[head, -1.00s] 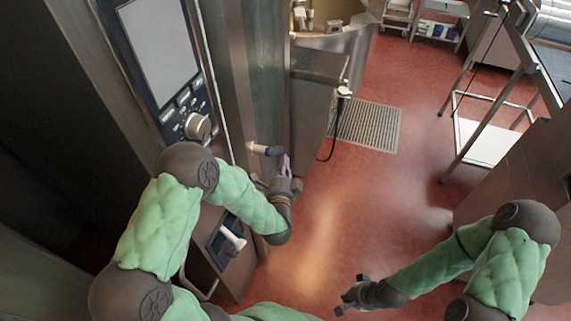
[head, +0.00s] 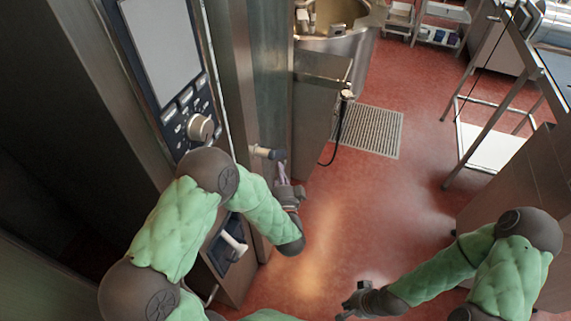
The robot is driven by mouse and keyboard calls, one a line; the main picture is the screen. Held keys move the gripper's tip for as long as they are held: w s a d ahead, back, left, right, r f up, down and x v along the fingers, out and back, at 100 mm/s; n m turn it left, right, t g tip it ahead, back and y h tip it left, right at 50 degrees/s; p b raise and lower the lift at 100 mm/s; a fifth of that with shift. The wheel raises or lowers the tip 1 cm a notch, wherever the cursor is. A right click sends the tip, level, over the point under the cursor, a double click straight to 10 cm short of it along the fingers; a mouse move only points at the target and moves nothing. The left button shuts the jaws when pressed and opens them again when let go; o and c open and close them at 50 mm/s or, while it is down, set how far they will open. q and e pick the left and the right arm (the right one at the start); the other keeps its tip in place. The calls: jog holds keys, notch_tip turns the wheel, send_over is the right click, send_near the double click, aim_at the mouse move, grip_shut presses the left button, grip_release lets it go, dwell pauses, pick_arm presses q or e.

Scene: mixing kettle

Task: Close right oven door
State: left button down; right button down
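The oven has a dark control panel (head: 185,90) with a screen and a round knob at upper left in the head view. Right of it stands a tall steel door panel (head: 262,85), seen nearly edge-on, with a dark, pale-tipped handle (head: 267,153). I cannot tell how far this door stands open. My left gripper (head: 284,176) is just below the handle, close to the door's face. Its fingers are small and partly hidden, so contact and opening are unclear. My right gripper (head: 350,299) is over the floor at bottom centre, fingers apart and empty.
A lower unit with a pale lever (head: 234,242) sits beside my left arm. A steel kettle (head: 335,45) and a floor grate (head: 367,130) lie beyond the door. A steel-legged table (head: 495,120) stands at right. The red floor (head: 385,215) between is clear.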

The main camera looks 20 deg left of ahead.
pick_arm(q)
jog(key=w+d+f+n+g+y+b, duration=0.2)
jog(key=d+y, duration=0.1)
jog(key=d, duration=0.2)
jog(key=w+d+f+n+g+y+b, duration=0.1)
jog(key=w+d+f+n+g+y, duration=0.15)
jog(key=d, duration=0.35)
jog(key=w+a+b, duration=0.2)
jog(key=w+a, duration=0.3)
jog(key=a, duration=0.7)
jog(key=shift+f, duration=0.2)
jog(key=shift+w+h, duration=0.1)
jog(key=shift+h, duration=0.15)
